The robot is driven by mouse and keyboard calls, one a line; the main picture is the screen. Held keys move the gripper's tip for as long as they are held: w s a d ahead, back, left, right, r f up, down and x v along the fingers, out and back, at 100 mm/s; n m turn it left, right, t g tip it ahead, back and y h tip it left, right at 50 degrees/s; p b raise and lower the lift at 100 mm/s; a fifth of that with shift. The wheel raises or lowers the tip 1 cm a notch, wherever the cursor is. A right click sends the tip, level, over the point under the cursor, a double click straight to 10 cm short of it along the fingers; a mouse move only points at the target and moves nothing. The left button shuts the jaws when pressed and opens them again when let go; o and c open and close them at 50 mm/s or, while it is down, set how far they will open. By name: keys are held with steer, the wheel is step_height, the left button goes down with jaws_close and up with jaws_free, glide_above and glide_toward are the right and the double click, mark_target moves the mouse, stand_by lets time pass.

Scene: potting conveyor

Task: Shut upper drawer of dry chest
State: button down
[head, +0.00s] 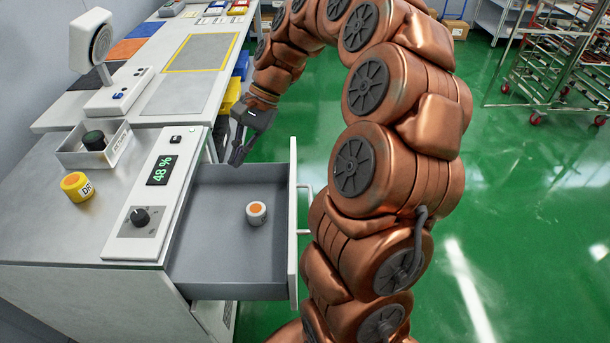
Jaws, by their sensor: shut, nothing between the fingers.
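The upper drawer (222,278) of the dry chest (60,245) stands pulled out to the right. Its white front panel (293,225) carries a handle (305,209) on the outer face. A small white jar with an orange top (256,213) stands inside the drawer. My gripper (236,160) is shut and empty, pointing down near the drawer's far end, left of the front panel. I cannot tell whether it is over the drawer or just beyond it. It appears apart from the handle.
The chest top holds a control panel with a 48 % display (162,170), a yellow jar (77,187) and a tray with a dark-capped jar (94,141). A workbench (140,62) adjoins behind. Green floor (500,220) is open at right; a wheeled rack (555,70) stands far back.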

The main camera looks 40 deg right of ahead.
steer(key=w+d+f+m+t+y+b, duration=0.1)
steer(key=w+d+f+m, duration=0.15)
steer(key=d, duration=0.25)
steer(key=w+d+f+m+t+b, duration=0.1)
steer(key=w+d+f+m, duration=0.15)
steer(key=d, duration=0.35)
steer(key=m+t+b, duration=0.1)
steer(key=m, duration=0.2)
glide_above(293, 161)
step_height(293, 161, down, 4)
steer(key=shift+f, duration=0.1)
steer(key=s+d+f+m+t+b, duration=0.1)
steer(key=s+d+f+m, duration=0.15)
steer(key=d, duration=0.25)
steer(key=s+d+f+m+t+h+b, duration=0.1)
steer(key=d+f+m, duration=0.15)
steer(key=d, duration=0.25)
steer(key=s+d+f+m+t, duration=0.1)
steer(key=d+f, duration=0.3)
steer(key=d, duration=0.1)
steer(key=a+r+x, duration=0.1)
steer(key=x, duration=1.1)
steer(key=shift+w+a, duration=0.35)
steer(key=shift+a, duration=0.15)
steer(key=shift+r, duration=0.1)
